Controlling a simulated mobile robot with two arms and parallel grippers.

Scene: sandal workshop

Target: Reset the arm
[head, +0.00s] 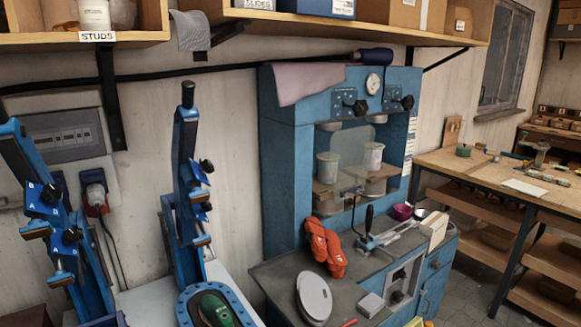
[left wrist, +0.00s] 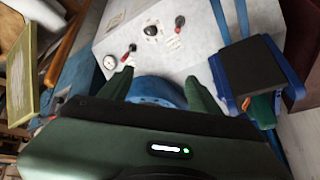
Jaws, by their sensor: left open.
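My left gripper (left wrist: 160,88) shows in the left wrist view, with its two dark green fingers spread apart. I see nothing held between them. A blue rounded part (left wrist: 157,92) shows behind the gap between the fingers; I cannot tell how far below it is. In the head view I cannot make out either gripper. My right gripper is in neither view.
A blue frame with a dark pad (left wrist: 262,75) stands right. The head view shows a blue press (head: 285,170), orange gloves (head: 325,250) and a wooden bench (head: 500,178).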

